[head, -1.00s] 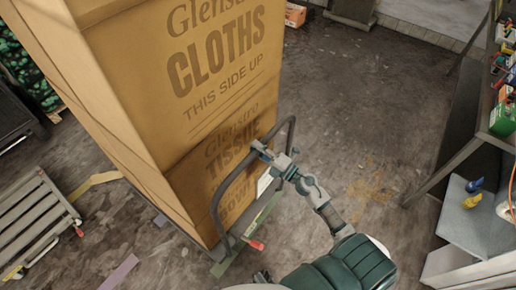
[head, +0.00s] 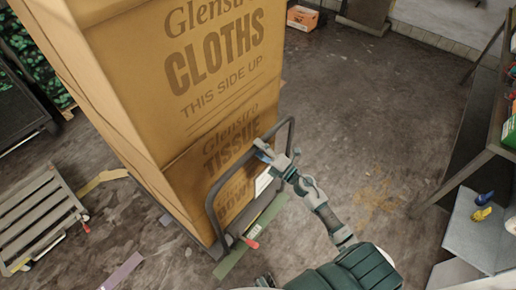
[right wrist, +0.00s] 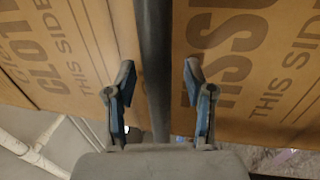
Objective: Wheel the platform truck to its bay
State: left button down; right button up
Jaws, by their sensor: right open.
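The platform truck stands at the centre of the head view, loaded with tall brown cartons (head: 205,110). Most of its deck is hidden under them. Its grey tubular handle (head: 212,205) rises on the near side, with a red pedal (head: 252,244) low down. My right gripper (head: 264,156) is at the upper part of the handle frame. In the right wrist view the dark handle bar (right wrist: 153,50) runs between the spread fingers of this gripper (right wrist: 158,80), with a gap visible on each side. My left gripper does not show.
A slatted grey platform (head: 40,215) lies left of the cartons. Tape strips mark the floor, including a purple one (head: 122,271) and a yellow one (head: 98,181). A shelf rack (head: 470,165) stands at right. An orange box (head: 302,18) is far back. Floor between is open.

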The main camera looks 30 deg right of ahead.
jog(key=v, duration=1.2)
jog(key=shift+a, duration=0.2)
